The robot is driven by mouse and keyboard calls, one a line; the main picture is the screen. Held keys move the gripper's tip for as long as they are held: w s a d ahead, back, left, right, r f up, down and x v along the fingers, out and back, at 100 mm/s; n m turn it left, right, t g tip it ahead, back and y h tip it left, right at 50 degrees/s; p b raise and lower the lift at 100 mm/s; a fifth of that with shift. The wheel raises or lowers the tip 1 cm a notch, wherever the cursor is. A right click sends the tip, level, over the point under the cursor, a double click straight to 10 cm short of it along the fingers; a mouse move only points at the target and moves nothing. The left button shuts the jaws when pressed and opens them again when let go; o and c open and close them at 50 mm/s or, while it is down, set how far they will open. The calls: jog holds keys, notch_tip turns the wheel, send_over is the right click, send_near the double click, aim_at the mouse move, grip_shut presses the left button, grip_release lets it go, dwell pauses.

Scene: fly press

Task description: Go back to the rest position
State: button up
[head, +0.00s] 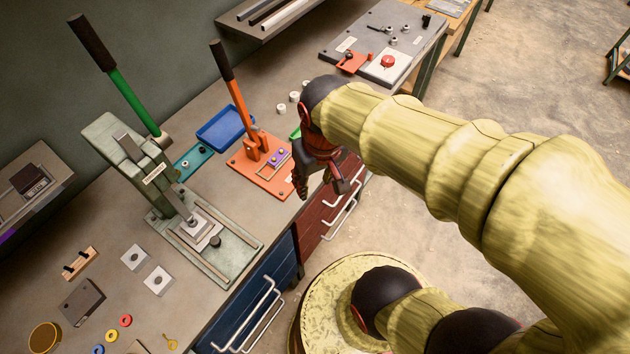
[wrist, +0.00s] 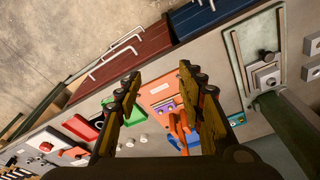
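My gripper (head: 320,186) hangs at the end of my yellow arm, above the bench's front edge and just right of the orange lever press (head: 252,150). In the wrist view my gripper (wrist: 158,80) has its two fingers spread wide apart, with nothing between them. The orange press base also shows in the wrist view (wrist: 155,92), beyond the fingers. The green-handled fly press (head: 135,150) stands on the bench further left, apart from my gripper. Its base plate shows at the right of the wrist view (wrist: 240,45).
A blue tray (head: 222,127) lies behind the orange press. A grey panel with a red button (head: 388,62) is at the bench's far end. Red drawers (head: 312,215) and blue drawers (head: 262,292) with bar handles face the open floor (head: 520,80). Small parts lie at the near end.

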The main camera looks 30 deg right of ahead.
jog(key=shift+s+d, duration=0.1)
dwell(0.3)
jog(key=s+a+r+n+t, duration=0.1)
jog(key=a+r+t, duration=0.2)
jog(key=r, duration=0.6)
jog(key=shift+r+t, duration=0.15)
jog(key=shift+t, duration=0.15)
